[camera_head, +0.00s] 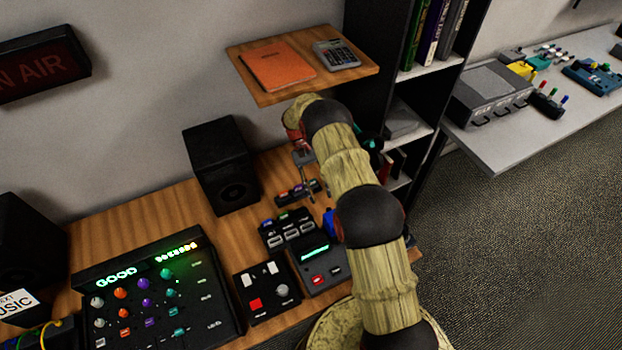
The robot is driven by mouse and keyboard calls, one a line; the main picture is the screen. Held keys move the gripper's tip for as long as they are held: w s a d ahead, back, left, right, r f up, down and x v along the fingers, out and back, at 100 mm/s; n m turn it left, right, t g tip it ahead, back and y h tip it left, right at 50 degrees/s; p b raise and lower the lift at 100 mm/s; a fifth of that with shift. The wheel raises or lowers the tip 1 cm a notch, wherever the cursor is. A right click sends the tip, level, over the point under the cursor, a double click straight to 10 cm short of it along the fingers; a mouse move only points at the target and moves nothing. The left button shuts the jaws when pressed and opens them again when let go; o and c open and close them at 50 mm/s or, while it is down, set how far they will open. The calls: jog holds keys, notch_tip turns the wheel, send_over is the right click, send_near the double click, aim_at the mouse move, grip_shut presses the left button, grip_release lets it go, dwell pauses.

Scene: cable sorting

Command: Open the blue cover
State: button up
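A small blue part (328,222) shows at the left edge of my arm, near the right side of the wooden desk. My arm hides most of it, so I cannot tell whether it is the blue cover or whether it is open or shut. My gripper (305,175) points down above the back of the desk, close to a small dark box with coloured buttons (291,194). It is up and left of the blue part in the picture and apart from it. The fingers are too small to show whether they are apart.
A lit mixer panel (205,318), a red-button box (253,291), a green-screen device (318,266) and a switch box (290,231) crowd the desk (135,226). A speaker (222,165) stands left of my gripper. A wooden shelf (285,88) hangs above; a dark bookcase (385,50) stands behind my arm.

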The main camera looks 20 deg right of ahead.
jog(key=shift+w+a, duration=0.15)
jog(key=shift+w, duration=3.8)
